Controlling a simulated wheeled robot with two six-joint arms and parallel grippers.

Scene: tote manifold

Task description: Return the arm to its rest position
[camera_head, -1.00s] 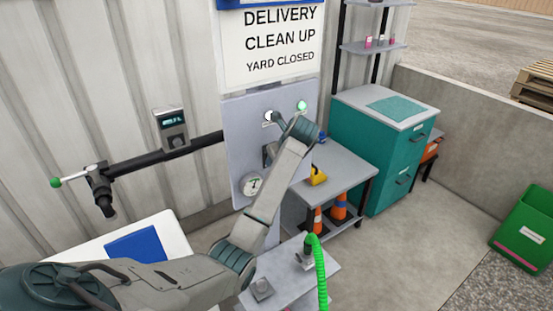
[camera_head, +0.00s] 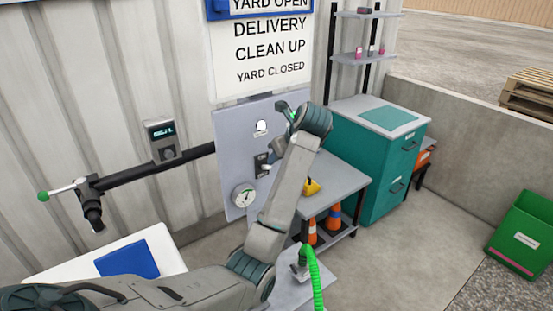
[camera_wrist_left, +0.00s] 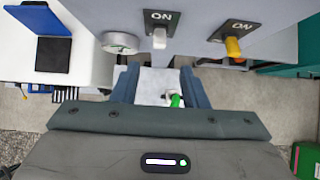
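My left gripper (camera_head: 287,110) is in front of the upper right part of the grey wall panel (camera_head: 232,165) in the head view. In the left wrist view its two fingers (camera_wrist_left: 158,90) stand apart with nothing between them. A green hose nozzle shows farther off through the gap. The left arm reaches in from the lower left and bends upward at its elbow. The panel carries a white lamp (camera_head: 261,127), a gauge (camera_head: 243,195) and a switch (camera_head: 262,165). The wrist view shows a white lever (camera_wrist_left: 159,38) and a yellow lever (camera_wrist_left: 233,47), each under an ON label. My right gripper is not visible.
A black bar with a green-tipped handle (camera_head: 43,196) sticks out at the left. A grey table (camera_head: 340,180) and a teal cabinet (camera_head: 372,165) stand right of the panel. A green hose (camera_head: 316,280) rises near the front.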

